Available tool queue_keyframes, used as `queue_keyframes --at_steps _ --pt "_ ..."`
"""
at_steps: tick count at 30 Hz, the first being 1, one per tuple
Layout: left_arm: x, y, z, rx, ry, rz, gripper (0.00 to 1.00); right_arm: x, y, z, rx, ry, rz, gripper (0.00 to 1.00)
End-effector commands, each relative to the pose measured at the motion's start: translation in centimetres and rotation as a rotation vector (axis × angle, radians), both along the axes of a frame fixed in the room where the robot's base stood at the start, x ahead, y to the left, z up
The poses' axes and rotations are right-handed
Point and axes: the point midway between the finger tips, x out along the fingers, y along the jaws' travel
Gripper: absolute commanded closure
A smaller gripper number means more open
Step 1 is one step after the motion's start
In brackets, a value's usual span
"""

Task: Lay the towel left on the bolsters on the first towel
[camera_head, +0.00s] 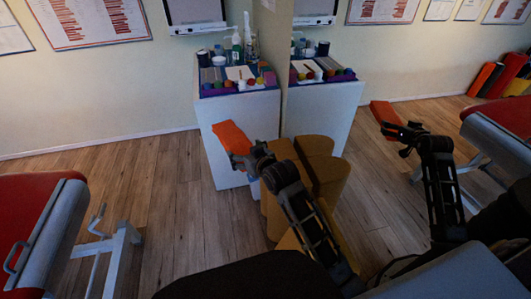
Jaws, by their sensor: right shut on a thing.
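My right gripper (257,155) is shut on a folded orange towel (231,137). It holds the towel up in front of the white cabinet, at the upper left of the bolsters. The tan bolsters (273,212) stand on end on the floor, close together, partly hidden behind my right arm. No towel shows on the visible part of the bolsters. The first towel cannot be made out. My left gripper is not in view.
A white cabinet (216,132) with bottles and small items on top stands behind. A mirror seems to begin beside it, repeating cabinet, bolsters, arm and towel at right. A red treatment couch (27,220) stands at left. Wooden floor (150,180) is clear between.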

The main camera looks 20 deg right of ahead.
Motion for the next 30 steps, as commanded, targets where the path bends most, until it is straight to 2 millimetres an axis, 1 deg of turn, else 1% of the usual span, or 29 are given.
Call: queue_keyframes --at_steps 1,3,7,11,18,19,30 --pt "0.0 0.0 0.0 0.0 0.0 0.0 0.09 -0.7 1.2 1.2 0.005 -0.006 0.015 0.43" --pt "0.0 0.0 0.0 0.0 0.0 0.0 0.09 -1.6 2.4 2.2 0.006 -0.007 0.032 0.43" --pt "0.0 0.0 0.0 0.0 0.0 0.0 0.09 -2.8 3.9 3.6 0.009 -0.008 0.054 0.44" --pt "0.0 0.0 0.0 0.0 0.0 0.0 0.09 -3.3 4.5 4.2 0.009 -0.008 0.061 0.44" --pt "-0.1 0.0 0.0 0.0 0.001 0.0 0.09 -3.4 4.6 4.3 0.01 -0.007 0.063 0.44" --pt "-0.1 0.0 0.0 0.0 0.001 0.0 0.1 -3.4 4.6 4.3 0.01 -0.007 0.062 0.44" --pt "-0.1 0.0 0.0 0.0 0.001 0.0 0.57 -3.3 4.6 4.3 0.01 -0.007 0.063 0.44"
